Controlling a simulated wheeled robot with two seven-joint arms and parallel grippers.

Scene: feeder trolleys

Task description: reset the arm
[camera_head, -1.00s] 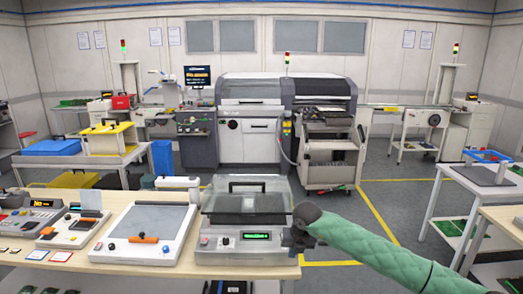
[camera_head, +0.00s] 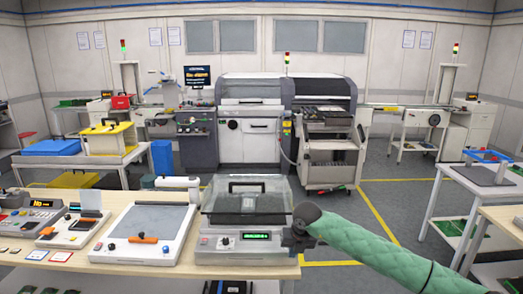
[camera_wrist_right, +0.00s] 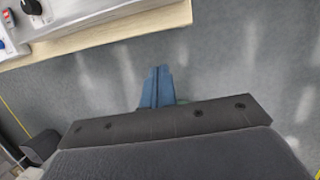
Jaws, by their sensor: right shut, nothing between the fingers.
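My right arm, in a green padded sleeve, comes in from the lower right of the head view. Its dark wrist end and right gripper (camera_head: 297,240) are at the right side of the lidded device (camera_head: 247,222), by the bench's front right corner. In the right wrist view the two blue fingers of the right gripper (camera_wrist_right: 156,72) lie together, shut and empty, over grey floor. Whether the gripper touches the device cannot be told. My left gripper is in neither view.
The wooden bench (camera_head: 150,258) carries a flat grey-topped device (camera_head: 148,225) and small control boxes at left. The bench edge also shows in the wrist view (camera_wrist_right: 110,27). A side table (camera_head: 430,205) stands at right. Open floor (camera_head: 345,215) lies between, with large machines behind.

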